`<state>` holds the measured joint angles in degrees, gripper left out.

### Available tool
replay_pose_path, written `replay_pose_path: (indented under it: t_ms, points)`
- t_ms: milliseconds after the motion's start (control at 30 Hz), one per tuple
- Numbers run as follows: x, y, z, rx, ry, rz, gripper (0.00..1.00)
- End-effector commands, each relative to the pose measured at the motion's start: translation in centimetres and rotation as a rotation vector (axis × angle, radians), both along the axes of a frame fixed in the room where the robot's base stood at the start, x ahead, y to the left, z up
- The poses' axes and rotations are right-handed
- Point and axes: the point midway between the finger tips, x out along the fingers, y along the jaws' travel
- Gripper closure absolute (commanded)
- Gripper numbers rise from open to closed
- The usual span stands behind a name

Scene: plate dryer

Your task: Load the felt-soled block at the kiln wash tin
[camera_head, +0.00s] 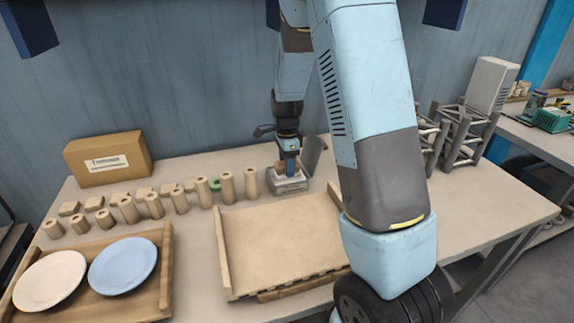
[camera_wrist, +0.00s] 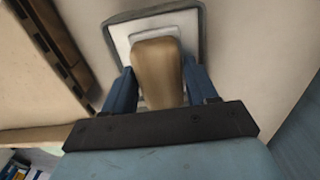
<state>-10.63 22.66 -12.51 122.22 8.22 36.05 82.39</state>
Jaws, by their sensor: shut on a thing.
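The block, a tan wooden grip (camera_wrist: 157,65), is between the two blue fingers of my gripper (camera_wrist: 160,88) in the wrist view. A pale sole edge shows beneath the wood. The kiln wash tin (camera_wrist: 150,13) is a square grey-rimmed tray with a white inside, directly beyond the block. In the head view my gripper (camera_head: 290,172) points down at the tin (camera_head: 291,188), with a little of the wood (camera_head: 280,169) beside the fingers. The block's lower end is at or inside the tin; I cannot tell whether it touches the bottom. A grey lid-like panel (camera_head: 312,153) stands behind the tin.
A shallow wooden tray (camera_head: 275,240) lies in front of the tin. Several wooden cylinders (camera_head: 227,188) stand to its left. A second tray holds a cream plate (camera_head: 50,280) and a blue plate (camera_head: 123,266). A cardboard box (camera_head: 108,158) is at the back left, grey racks (camera_head: 462,135) at right.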

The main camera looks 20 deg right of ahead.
Motion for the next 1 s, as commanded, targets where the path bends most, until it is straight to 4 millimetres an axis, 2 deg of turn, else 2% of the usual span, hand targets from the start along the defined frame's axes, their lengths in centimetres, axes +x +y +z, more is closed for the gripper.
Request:
replay_pose_path:
  t_ms: [1000]
  points:
    - [0.1,0.0,6.5,0.001,-0.004,0.001,0.91]
